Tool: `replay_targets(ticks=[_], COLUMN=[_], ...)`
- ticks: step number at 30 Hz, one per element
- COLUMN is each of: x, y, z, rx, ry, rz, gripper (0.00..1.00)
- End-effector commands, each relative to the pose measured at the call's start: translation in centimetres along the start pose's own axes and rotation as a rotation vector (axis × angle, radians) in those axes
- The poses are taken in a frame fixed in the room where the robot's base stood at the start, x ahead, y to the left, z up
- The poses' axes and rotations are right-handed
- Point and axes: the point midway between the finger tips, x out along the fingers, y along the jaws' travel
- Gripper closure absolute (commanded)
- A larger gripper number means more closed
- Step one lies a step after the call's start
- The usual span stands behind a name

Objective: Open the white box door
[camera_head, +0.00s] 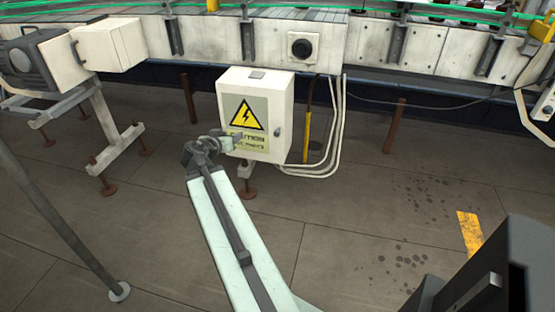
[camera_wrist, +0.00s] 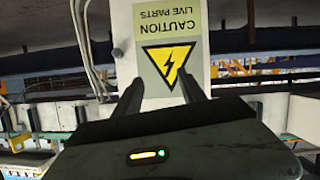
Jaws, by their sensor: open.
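The white box (camera_head: 256,77) hangs below the conveyor in the head view. Its door (camera_head: 277,112) looks shut and bears a yellow lightning warning sign (camera_head: 247,115) with caution text. A small dark latch (camera_head: 279,131) sits near the door's right edge. In the wrist view the picture is turned over, and the latch (camera_wrist: 117,53) shows at the left edge of the door (camera_wrist: 122,25). My gripper (camera_head: 236,138) is in front of the door's lower part and hides some of the caution text. In the wrist view, its fingers (camera_wrist: 163,92) are spread with nothing between them.
White cables (camera_head: 341,120) and a yellow-black post (camera_head: 306,136) stand just right of the box. A grey motor unit (camera_head: 35,60) is at the far left. The conveyor (camera_head: 210,38) runs above. The tiled floor (camera_head: 350,220) right of my arm is open.

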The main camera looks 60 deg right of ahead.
Motion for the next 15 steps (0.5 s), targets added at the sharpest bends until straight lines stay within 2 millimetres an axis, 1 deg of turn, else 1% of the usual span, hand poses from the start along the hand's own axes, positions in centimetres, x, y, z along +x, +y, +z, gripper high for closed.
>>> replay_targets(ticks=[1, 3, 6, 9, 10, 12, 15], x=[3.7, 6.6, 9.7, 11.7, 12.1, 12.7, 13.0], y=[1.8, 4.2, 7.1, 9.2, 9.6, 10.4, 10.9], z=[3.4, 4.1, 5.1, 6.0, 6.1, 6.3, 6.2], rx=[0.036, 0.077, 0.114, 0.13, 0.133, 0.136, 0.138], ry=[0.067, 0.16, 0.264, 0.328, 0.341, 0.362, 0.376], rz=[0.022, 0.034, 0.032, 0.019, 0.015, 0.007, -0.001], gripper=[0.52, 0.52, 0.52, 0.52, 0.52, 0.52, 0.52])
